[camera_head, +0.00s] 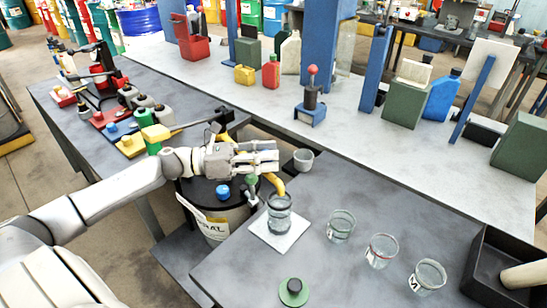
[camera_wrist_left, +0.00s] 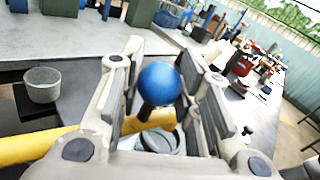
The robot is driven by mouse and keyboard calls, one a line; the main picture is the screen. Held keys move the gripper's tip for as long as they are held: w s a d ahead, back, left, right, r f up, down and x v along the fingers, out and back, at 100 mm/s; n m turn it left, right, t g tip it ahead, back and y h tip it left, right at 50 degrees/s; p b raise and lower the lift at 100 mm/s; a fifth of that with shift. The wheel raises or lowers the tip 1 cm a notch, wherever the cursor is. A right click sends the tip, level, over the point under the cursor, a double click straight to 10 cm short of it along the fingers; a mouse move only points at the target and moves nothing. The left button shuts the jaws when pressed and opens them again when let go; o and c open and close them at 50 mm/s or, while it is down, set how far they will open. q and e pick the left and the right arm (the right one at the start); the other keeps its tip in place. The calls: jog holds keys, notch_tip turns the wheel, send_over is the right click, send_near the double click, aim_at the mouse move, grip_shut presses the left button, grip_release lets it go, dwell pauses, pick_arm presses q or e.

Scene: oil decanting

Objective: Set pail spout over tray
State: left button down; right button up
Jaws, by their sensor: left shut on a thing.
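The pail (camera_head: 211,229), pale with a dark lid and a printed label, stands at the near bench's left edge. A yellow curved tube (camera_head: 279,186), which looks like its spout, passes below my left gripper (camera_head: 277,157); the gripper hides much of it. In the left wrist view, a blue ball knob (camera_wrist_left: 160,82) on a dark stem sits between the fingers of my left gripper (camera_wrist_left: 168,75), in front of the yellow tube (camera_wrist_left: 40,147). My left gripper is shut on this knob. A black open tray (camera_head: 471,269) stands at the right edge. My right gripper is not in view.
A grey cup (camera_head: 303,160) stands just right of my left gripper. A glass jar (camera_head: 279,213) stands on a white square (camera_head: 296,238). Several glass beakers (camera_head: 341,226) stand to its right. A green disc (camera_head: 293,291) with a dark knob lies at the front.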

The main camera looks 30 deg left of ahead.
pick_arm(q)
jog(key=shift+s+g, duration=0.15)
jog(key=shift+g, duration=0.15)
jog(key=c, duration=1.4)
grip_release()
jog(key=o, duration=0.4)
jog(key=shift+s+a, duration=0.2)
jog(key=shift+c, duration=0.2)
jog(key=shift+w, duration=0.1)
jog(key=v, duration=0.7)
jog(key=shift+s+a, duration=0.2)
